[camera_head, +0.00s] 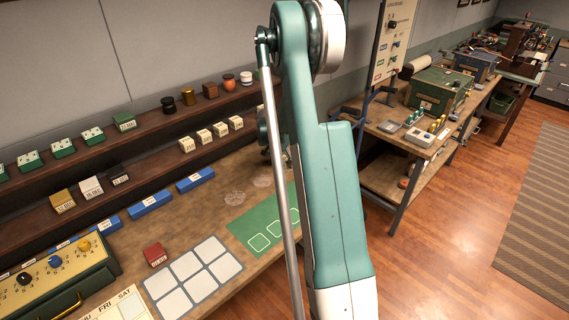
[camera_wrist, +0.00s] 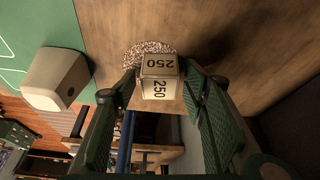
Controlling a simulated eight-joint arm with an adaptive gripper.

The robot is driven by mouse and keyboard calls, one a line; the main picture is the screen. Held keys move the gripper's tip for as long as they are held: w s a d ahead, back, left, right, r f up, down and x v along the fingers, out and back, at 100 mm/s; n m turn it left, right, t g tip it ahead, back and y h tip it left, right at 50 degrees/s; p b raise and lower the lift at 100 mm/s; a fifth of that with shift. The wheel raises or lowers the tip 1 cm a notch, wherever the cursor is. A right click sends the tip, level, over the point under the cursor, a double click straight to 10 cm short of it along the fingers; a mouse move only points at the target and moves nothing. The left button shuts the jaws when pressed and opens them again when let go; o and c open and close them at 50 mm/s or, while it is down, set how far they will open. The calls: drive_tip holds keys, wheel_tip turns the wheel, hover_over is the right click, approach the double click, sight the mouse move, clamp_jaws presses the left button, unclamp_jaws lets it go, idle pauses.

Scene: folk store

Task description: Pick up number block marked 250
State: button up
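The number block marked 250 (camera_wrist: 160,88) is cream-coloured and shows "250" in dark print on two faces in the wrist view. It sits between the fingertips of my gripper (camera_wrist: 160,84), one green finger on each side. The fingers come very close to its sides, but I cannot tell whether they press on it. I cannot make out whether it rests on the wooden table (camera_wrist: 230,45) or hangs above it. In the head view, my arm hides the block and most of my gripper.
A speckled round thing (camera_wrist: 150,48) lies behind the block. In the head view, the shelf holds cream blocks (camera_head: 204,136); a red block (camera_head: 155,255) and a white-squared board (camera_head: 196,262) are on the table.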

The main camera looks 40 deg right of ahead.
sight(285, 158)
drive_tip(key=c, duration=0.8)
drive_tip(key=shift+o, duration=0.2)
drive_tip(key=shift+r, duration=0.15)
drive_tip(key=shift+r+p, duration=0.35)
drive_tip(key=shift+r, duration=4.55)
